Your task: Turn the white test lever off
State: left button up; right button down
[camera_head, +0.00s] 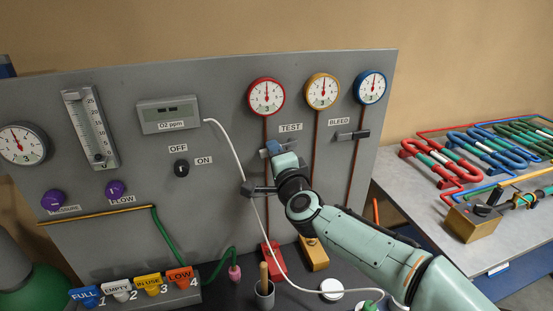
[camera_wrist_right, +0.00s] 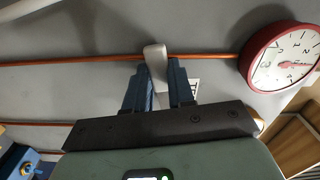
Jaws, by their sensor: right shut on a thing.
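The white test lever (camera_wrist_right: 155,61) shows in the wrist view as a pale, rounded bar standing across a copper-coloured pipe. My right gripper (camera_wrist_right: 158,84) has its two dark blue fingers on either side of the bar and is shut on it. In the head view my right gripper (camera_head: 271,149) is at the panel, just below and left of the TEST label (camera_head: 290,127). It hides the lever there. The red-rimmed gauge (camera_head: 266,96) is above, with its needle pointing near upward. My left gripper is not in view.
The grey panel (camera_head: 228,80) also carries a BLEED lever (camera_head: 353,135) to the right and a black ON/OFF knob (camera_head: 181,168) to the left. A thin white hose (camera_head: 236,152) hangs close to my right gripper. Coloured coils (camera_head: 440,163) lie on the table at right.

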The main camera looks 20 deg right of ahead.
jog(key=shift+r+m, duration=0.4)
jog(key=shift+m, duration=0.5)
jog(key=shift+r, duration=0.1)
jog(key=c, duration=1)
grip_release()
jog(key=shift+o, duration=0.2)
jog(key=shift+s, duration=0.1)
jog(key=s+b, duration=0.1)
jog(key=s, duration=1.2)
jog(key=shift+a, duration=0.4)
